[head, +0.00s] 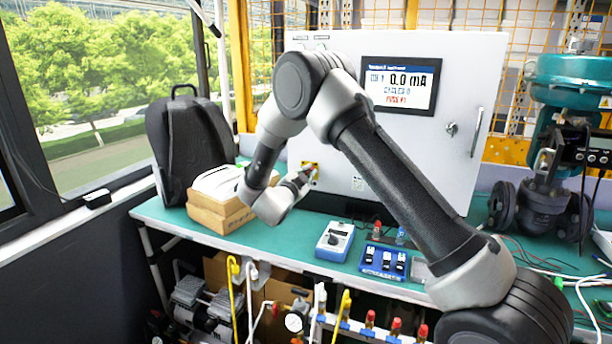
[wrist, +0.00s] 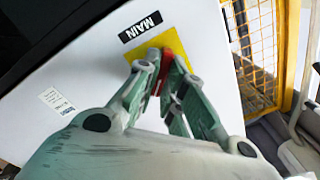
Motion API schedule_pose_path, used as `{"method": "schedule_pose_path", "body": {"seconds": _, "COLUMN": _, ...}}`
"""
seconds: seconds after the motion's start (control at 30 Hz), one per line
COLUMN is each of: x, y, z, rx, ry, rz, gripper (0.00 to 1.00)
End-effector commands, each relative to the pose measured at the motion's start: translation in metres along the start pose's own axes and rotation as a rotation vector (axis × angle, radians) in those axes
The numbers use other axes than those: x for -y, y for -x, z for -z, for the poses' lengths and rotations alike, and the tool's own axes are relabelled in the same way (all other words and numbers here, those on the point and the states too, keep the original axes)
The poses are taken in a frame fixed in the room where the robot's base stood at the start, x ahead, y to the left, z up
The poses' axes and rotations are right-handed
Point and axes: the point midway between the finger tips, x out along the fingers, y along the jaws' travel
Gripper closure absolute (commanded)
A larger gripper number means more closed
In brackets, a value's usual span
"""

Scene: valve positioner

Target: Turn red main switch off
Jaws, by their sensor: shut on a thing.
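The red main switch (wrist: 167,63) sits on a yellow plate (wrist: 127,52) on the white cabinet door, beside a black "MAIN" label (wrist: 139,27) in the wrist view. My gripper (wrist: 163,78) is shut on the red switch, with a finger on either side of it. The fingers hide part of the switch, and its exact setting is hard to read. In the head view, my gripper (head: 304,179) is at the yellow plate (head: 311,167) on the lower left of the cabinet (head: 440,165); the red handle is mostly hidden there.
A box (head: 221,208) and black backpack (head: 187,140) stand left; a teal valve (head: 560,130) stands right.

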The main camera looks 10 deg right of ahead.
Motion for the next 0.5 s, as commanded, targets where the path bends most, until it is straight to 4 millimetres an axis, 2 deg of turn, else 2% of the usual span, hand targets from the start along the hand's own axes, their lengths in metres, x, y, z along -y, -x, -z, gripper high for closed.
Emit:
{"method": "schedule_pose_path", "body": {"seconds": 0.27, "x": 0.0003, "y": -0.0001, "z": 0.0000, "rx": -0.002, "ry": 0.122, "rz": -0.001, "gripper": 1.00}}
{"method": "schedule_pose_path", "body": {"seconds": 0.5, "x": 0.0010, "y": -0.0001, "z": -0.0001, "rx": -0.002, "ry": 0.329, "rz": -0.001, "gripper": 1.00}}
